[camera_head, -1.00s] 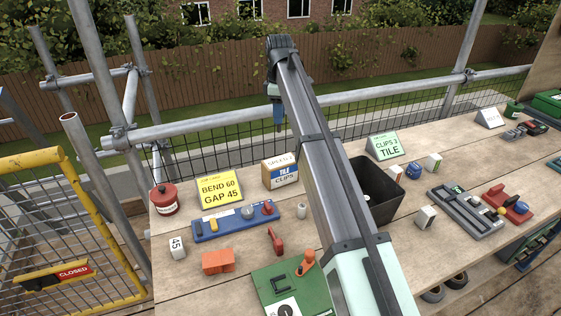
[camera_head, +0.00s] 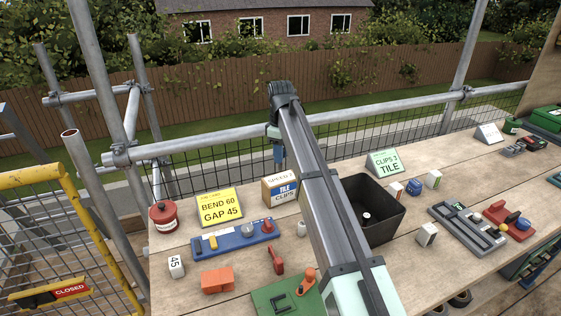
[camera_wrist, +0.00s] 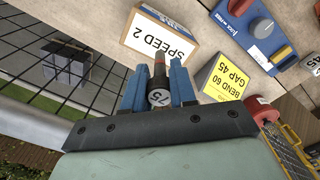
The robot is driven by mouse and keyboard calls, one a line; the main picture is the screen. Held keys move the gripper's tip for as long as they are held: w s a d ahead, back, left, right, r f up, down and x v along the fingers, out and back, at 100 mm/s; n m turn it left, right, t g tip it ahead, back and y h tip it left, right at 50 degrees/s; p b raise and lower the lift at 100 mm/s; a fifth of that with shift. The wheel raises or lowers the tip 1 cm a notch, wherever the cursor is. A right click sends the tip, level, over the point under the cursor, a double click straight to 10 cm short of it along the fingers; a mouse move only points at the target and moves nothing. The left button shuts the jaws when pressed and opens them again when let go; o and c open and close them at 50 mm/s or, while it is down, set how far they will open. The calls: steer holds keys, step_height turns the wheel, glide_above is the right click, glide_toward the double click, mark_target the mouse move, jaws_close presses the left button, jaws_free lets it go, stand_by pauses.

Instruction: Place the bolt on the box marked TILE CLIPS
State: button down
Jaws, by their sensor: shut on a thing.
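The box marked TILE CLIPS (camera_head: 280,190) stands on the bench, with a white and blue label on its side. In the wrist view the box (camera_wrist: 159,38) shows a SPEED 2 label and lies just beyond the fingers. My gripper (camera_head: 279,157) is above and behind the box in the head view. In the wrist view my gripper (camera_wrist: 157,88) is shut on a dark round piece, which I take to be the bolt (camera_wrist: 159,75). The bolt has a red band and a round end marked 75. It appears apart from the box, but the gap is hard to judge.
A red pot (camera_head: 163,217) stands further left. A black bin (camera_head: 374,230) is to the right. A scaffold rail (camera_head: 200,134) runs behind the bench.

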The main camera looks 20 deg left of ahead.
steer(key=shift+f, duration=1.55)
steer(key=shift+f, duration=0.2)
steer(key=c, duration=0.9)
jaws_free()
step_height(320, 180, up, 12)
steer(key=shift+r, duration=0.2)
